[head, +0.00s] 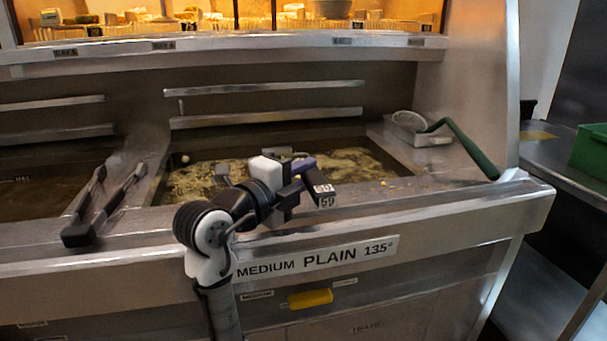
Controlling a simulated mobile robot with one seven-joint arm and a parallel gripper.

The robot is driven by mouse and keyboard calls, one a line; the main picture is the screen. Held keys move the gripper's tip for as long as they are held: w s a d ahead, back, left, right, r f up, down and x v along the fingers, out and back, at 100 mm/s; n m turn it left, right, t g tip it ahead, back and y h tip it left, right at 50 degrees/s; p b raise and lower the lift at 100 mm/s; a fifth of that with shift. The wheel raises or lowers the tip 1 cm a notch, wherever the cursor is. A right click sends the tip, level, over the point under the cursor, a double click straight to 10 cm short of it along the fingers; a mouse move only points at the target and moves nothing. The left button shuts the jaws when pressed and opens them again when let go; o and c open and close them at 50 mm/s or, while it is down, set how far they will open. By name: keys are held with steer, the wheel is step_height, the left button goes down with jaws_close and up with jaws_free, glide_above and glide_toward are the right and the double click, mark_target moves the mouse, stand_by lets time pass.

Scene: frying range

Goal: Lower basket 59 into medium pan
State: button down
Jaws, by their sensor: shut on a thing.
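The medium pan (388,178) is the sunken fryer pan behind the front label "MEDIUM PLAIN 135°". It holds murky oil with pale yellow pieces in it. My gripper (299,181) is over the pan's front part, shut on the dark handle of basket 59 (325,196). The handle's end carries white "59" labels and points toward the front right. My arm and gripper hide most of the basket. I cannot tell how deep its body sits in the pan.
A black forked handle (78,235) rests on the divider at left, beside another oil pan (40,185). A skimmer with a green handle (466,148) lies across the right ledge. A green crate (590,152) stands far right. Metal rails (265,117) run behind the pan.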

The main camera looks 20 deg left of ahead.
steer(key=shift+f+b, duration=0.5)
steer(key=shift+b, duration=0.2)
stand_by(0.3)
steer(key=c, duration=1.2)
jaws_free()
steer(key=shift+o, duration=0.2)
steer(key=shift+f, duration=0.1)
